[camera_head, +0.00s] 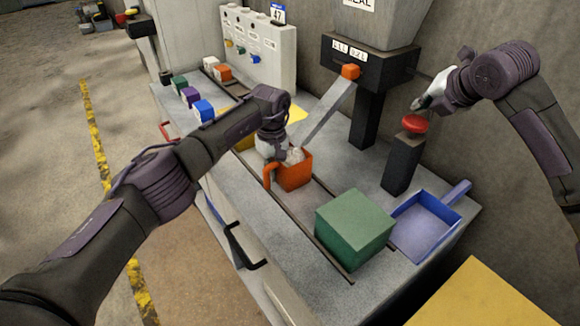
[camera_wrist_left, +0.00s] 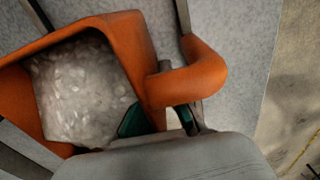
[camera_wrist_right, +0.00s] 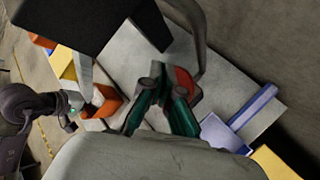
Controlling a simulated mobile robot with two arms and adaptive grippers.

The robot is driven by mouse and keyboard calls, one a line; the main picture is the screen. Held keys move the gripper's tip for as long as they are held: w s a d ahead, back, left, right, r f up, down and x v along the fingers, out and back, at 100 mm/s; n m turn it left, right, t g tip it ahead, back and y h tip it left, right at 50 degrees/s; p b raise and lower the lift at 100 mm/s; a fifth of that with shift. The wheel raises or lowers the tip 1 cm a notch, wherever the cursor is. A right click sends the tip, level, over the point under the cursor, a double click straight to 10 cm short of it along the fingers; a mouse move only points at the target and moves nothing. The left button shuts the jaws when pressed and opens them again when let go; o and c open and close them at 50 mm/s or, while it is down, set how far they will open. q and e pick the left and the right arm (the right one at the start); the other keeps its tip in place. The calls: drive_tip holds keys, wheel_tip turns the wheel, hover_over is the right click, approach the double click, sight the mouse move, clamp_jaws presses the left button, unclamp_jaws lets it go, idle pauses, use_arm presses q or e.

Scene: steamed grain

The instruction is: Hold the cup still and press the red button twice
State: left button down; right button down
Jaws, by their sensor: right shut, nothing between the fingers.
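The orange cup (camera_head: 292,176) stands upright on the bench under the chute, with pale flaky grain (camera_wrist_left: 80,90) in it. My left gripper (camera_head: 272,150) is at the cup, its fingers closed around the handle side (camera_wrist_left: 160,118); the exact contact is partly hidden. The red button (camera_head: 414,124) tops a dark post on the right of the bench. My right gripper (camera_head: 420,103) is shut and empty just above the button. In the right wrist view the button (camera_wrist_right: 187,84) shows partly behind the fingertips (camera_wrist_right: 165,80); whether they touch is unclear.
A sloping metal chute (camera_head: 328,112) leads from the dark hopper housing (camera_head: 385,68) down to the cup. A green block (camera_head: 354,228) and a blue dustpan (camera_head: 425,225) lie at the near end. Coloured blocks (camera_head: 203,109) line the far end.

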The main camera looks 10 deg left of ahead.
use_arm(q)
drive_tip(key=c, duration=1.2)
unclamp_jaws()
drive_tip(key=shift+c, duration=0.2)
drive_tip(key=shift+r, duration=0.1)
wheel_tip(320, 180, up, 12)
drive_tip(key=shift+f, duration=0.1)
drive_tip(key=shift+s+f, duration=0.1)
